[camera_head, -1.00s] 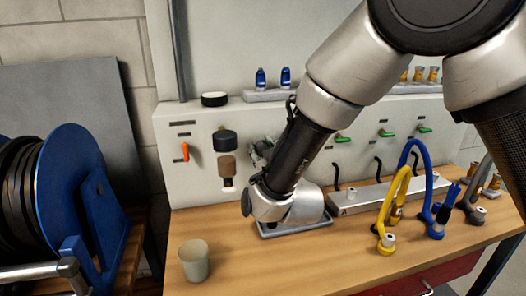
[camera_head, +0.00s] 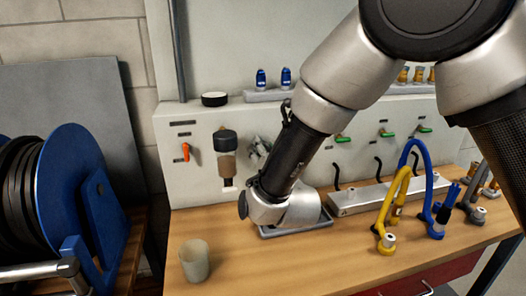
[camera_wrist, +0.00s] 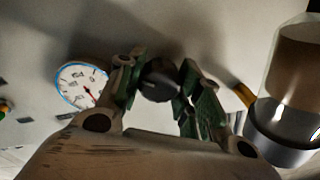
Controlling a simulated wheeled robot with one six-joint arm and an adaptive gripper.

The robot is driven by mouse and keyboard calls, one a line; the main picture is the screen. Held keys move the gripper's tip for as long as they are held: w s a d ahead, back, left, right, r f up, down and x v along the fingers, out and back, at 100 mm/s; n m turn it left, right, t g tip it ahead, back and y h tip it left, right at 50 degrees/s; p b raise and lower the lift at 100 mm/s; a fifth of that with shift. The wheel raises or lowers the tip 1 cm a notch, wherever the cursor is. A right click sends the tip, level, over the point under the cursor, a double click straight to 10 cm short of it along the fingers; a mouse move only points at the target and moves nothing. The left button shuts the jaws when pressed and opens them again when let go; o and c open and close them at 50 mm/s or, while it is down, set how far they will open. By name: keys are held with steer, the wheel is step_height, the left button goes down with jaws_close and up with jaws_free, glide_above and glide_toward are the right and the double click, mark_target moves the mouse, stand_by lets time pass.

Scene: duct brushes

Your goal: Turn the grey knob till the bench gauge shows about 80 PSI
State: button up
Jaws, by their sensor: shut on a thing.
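The grey knob (camera_wrist: 158,80) shows dark and round in the wrist view, with a pale mark on its face. My gripper (camera_wrist: 162,92) is shut on it, one green-padded finger on each side. The bench gauge (camera_wrist: 83,85) is left of the knob, with a white face, blue rim and red needle. The needle points toward the lower right of the picture; its figures are too small and tilted to read surely. In the head view my gripper (camera_head: 262,148) is at the bench panel, partly behind my arm, which hides the knob and gauge.
A filter bowl (camera_head: 226,160) hangs just left of my gripper and looms close in the wrist view (camera_wrist: 290,85). An orange lever (camera_head: 186,152) is farther left. A cup (camera_head: 195,260) stands at the bench's front left. Yellow (camera_head: 393,210) and blue hoses (camera_head: 428,180) stand to the right.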

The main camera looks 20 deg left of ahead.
steer(key=shift+m, duration=0.5)
steer(key=o, duration=0.8)
steer(key=v, duration=1.2)
